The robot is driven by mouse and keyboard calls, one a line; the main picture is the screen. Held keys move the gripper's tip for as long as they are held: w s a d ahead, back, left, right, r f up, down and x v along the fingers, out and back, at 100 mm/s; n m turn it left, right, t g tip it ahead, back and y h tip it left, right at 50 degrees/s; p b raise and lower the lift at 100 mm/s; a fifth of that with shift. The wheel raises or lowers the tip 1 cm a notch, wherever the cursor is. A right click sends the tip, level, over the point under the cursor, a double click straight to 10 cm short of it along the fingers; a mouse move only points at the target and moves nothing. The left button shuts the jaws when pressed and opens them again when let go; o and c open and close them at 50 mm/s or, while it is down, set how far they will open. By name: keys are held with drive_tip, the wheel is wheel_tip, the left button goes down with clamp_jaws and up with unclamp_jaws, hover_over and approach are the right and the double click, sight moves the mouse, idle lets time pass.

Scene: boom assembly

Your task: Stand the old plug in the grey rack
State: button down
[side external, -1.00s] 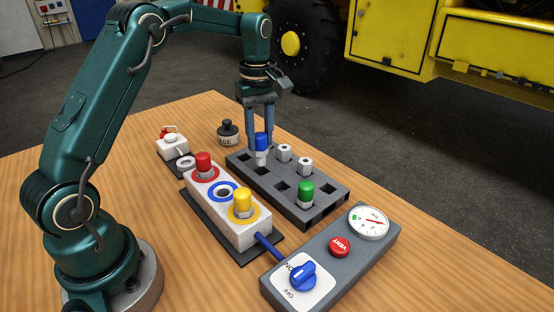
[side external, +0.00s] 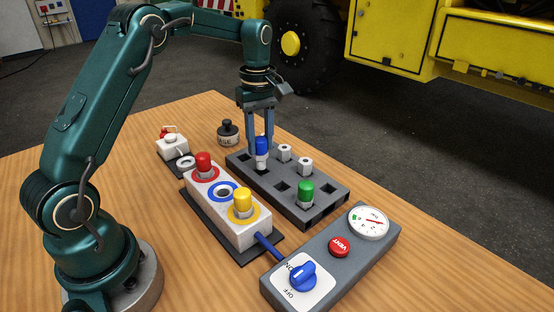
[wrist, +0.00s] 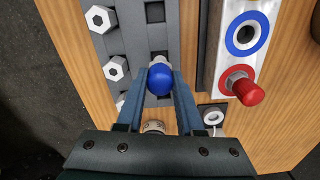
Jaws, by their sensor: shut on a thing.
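The old plug (side external: 261,147), blue-capped with a pale body, is upright between the fingers of my gripper (side external: 261,153), which is shut on it. It is over the far-left part of the grey rack (side external: 325,207), in line with its holes. I cannot tell whether its lower end has entered a hole. In the wrist view, the blue cap (wrist: 160,78) is between my fingertips (wrist: 160,80) and hides most of the body. The blue-ringed socket (side external: 222,192) on the white block is empty.
The rack also holds a green plug (side external: 305,192) and white hex plugs (side external: 305,165). The white block carries a red plug (side external: 204,163) and a yellow plug (side external: 242,201). A dark jar (side external: 228,133) stands behind the rack. A control box (side external: 335,255) is in front.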

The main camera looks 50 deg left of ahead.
sight(261, 152)
drive_tip(key=shift+f, duration=0.85)
idle(1.1)
drive_tip(key=shift+f, duration=0.7)
drive_tip(key=shift+f, duration=0.15)
drive_tip(key=shift+c, duration=2.3)
unclamp_jaws()
drive_tip(key=shift+r, duration=3.5)
